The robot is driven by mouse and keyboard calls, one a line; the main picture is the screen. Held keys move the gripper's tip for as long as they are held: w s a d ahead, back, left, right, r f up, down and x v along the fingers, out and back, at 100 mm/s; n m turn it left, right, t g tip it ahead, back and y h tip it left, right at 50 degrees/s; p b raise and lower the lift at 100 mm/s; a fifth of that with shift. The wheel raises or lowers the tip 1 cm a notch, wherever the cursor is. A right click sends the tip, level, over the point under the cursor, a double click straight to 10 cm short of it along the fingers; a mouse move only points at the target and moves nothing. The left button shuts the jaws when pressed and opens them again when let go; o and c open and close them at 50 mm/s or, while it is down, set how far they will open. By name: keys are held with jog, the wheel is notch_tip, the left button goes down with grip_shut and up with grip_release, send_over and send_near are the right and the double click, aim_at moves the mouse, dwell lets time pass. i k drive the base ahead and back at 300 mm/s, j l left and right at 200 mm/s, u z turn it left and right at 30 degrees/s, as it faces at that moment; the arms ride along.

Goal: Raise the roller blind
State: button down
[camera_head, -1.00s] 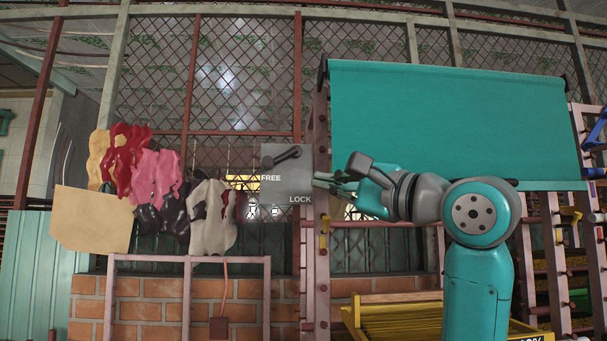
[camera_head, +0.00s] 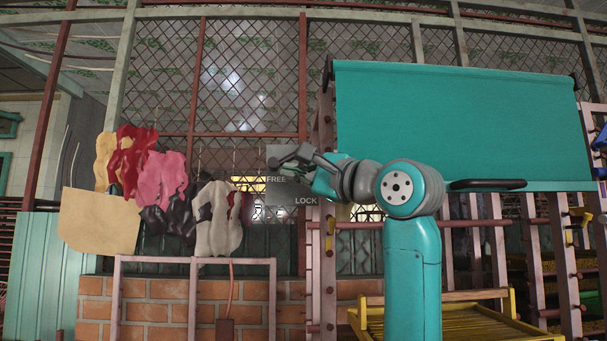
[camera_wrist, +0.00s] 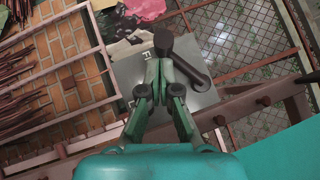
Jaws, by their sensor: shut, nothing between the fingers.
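The teal roller blind (camera_head: 450,125) hangs down at upper right in the head view, with a dark pull handle (camera_head: 488,184) at its bottom bar. Left of it is a grey lock plate (camera_head: 285,209) marked FREE and LOCK. My gripper (camera_head: 296,156) is in front of the plate's upper part and partly hides the lever. In the wrist view the dark lever (camera_wrist: 188,62) crosses the plate (camera_wrist: 128,72). My gripper (camera_wrist: 159,66) is shut and empty, its fingertips close beside the lever; I cannot tell if they touch.
Coloured glove-like items (camera_head: 160,175) and a tan sheet (camera_head: 98,222) hang left of the plate. A pink frame (camera_head: 195,262) stands before a brick wall. A wooden post (camera_head: 326,215) is right of the plate. A yellow slatted rack (camera_head: 460,322) stands below.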

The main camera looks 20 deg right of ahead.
aim_at(475, 185)
jog(key=k+l, duration=0.25)
jog(key=k, duration=0.2)
jog(key=k+l, duration=0.25)
jog(key=k, duration=0.15)
